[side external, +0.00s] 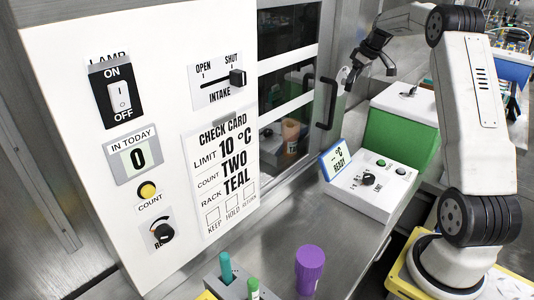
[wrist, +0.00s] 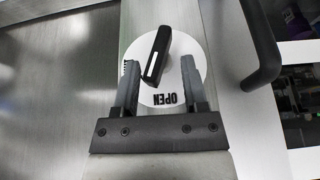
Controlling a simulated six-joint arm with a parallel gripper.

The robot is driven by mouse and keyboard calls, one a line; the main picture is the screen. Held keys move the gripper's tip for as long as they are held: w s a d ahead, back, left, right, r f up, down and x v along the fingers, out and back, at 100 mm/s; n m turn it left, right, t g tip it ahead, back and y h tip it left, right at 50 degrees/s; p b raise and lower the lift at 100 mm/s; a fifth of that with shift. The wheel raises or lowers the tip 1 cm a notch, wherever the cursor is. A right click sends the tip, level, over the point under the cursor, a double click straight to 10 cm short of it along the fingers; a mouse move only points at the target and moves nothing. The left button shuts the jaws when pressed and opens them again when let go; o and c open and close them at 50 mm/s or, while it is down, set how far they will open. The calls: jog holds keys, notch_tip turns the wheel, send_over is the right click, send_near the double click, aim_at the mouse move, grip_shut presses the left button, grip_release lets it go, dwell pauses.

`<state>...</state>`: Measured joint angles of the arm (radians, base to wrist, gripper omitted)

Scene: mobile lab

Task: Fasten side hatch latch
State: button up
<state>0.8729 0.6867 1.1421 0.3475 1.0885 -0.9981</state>
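The side hatch latch is a black bar knob (wrist: 156,54) with a white stripe, on a round white dial (wrist: 178,45). In the wrist view the dial reads OPEN upside down below the knob; another marking at its left rim is too small to read. The knob stands tilted, its top leaning right. My gripper (wrist: 160,62) is open, one finger on each side of the knob; whether either finger touches it I cannot tell. In the side view my gripper (side external: 370,74) is at the cabinet's far side, and the latch is not clearly visible there.
A black door handle (wrist: 262,45) is right of the dial; it also shows in the side view (side external: 328,103). A green and white instrument (side external: 400,130) and a READY console (side external: 372,180) stand nearby.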

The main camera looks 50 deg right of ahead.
jog(key=v, duration=0.5)
jog(key=w+a, duration=0.3)
jog(key=a, duration=0.9)
jog(key=s+a+f, duration=0.1)
jog(key=a+f, duration=0.3)
jog(key=a, duration=0.5)
jog(key=s+a+f+g, duration=0.1)
jog(key=s+a+f, duration=0.1)
jog(key=a+f, duration=0.3)
jog(key=shift+a+g, duration=0.3)
jog(key=shift+a, duration=1.8)
